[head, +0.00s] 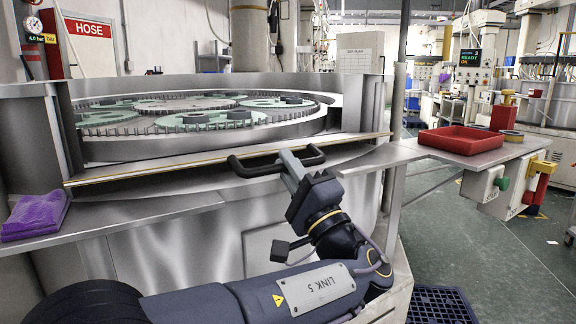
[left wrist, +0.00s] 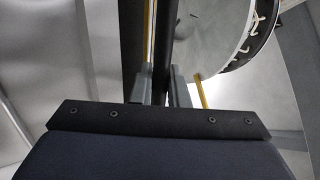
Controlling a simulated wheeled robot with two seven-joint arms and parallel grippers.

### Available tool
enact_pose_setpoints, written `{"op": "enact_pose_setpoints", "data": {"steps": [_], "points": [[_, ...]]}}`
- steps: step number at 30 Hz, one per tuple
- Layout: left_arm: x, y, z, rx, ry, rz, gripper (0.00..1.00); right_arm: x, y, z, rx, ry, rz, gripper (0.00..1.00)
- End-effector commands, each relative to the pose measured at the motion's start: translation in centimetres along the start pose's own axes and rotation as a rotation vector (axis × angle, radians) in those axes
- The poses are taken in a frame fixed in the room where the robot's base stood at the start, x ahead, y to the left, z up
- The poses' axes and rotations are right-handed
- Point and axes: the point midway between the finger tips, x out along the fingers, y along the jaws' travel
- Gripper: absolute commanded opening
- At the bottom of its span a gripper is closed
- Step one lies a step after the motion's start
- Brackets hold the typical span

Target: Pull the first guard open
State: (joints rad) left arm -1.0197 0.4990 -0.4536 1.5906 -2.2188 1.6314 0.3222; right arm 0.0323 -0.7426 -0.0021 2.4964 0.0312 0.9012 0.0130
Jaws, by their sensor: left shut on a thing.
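The guard (head: 130,175) is a long pale strip with a yellow edge across the front opening of the round steel lapping machine (head: 150,255). A black bar handle (head: 243,169) stands out from its front. My left gripper (head: 291,163) is shut on this handle, near its middle. In the left wrist view the two grey fingers (left wrist: 163,88) sit on either side of the dark handle bar (left wrist: 161,45). Behind the guard lie the lapping plate and green toothed carriers (head: 205,119). How far the guard stands open, I cannot tell. My right gripper is not in view.
Purple cloths (head: 35,214) lie on the left ledge. A blue grate (head: 440,305) lies on the floor. The right aisle looks clear.

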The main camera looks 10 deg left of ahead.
Motion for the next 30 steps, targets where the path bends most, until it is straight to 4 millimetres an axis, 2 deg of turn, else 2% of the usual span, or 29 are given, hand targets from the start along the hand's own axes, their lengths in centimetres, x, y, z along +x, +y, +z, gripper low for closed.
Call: {"op": "enact_pose_setpoints", "data": {"steps": [14,15,18,30], "points": [[0.14,0.32,0.09,0.005,-0.003,0.002,0.0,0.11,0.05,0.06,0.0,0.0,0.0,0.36],[0.14,0.3,0.09,0.004,-0.003,0.002,0.2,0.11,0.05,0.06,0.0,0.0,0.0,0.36],[0.11,0.26,0.09,0.003,-0.003,0.001,0.33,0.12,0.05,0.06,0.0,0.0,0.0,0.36],[-0.36,0.12,-0.01,0.0,0.0,-0.001,0.33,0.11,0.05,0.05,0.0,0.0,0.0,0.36]]}}
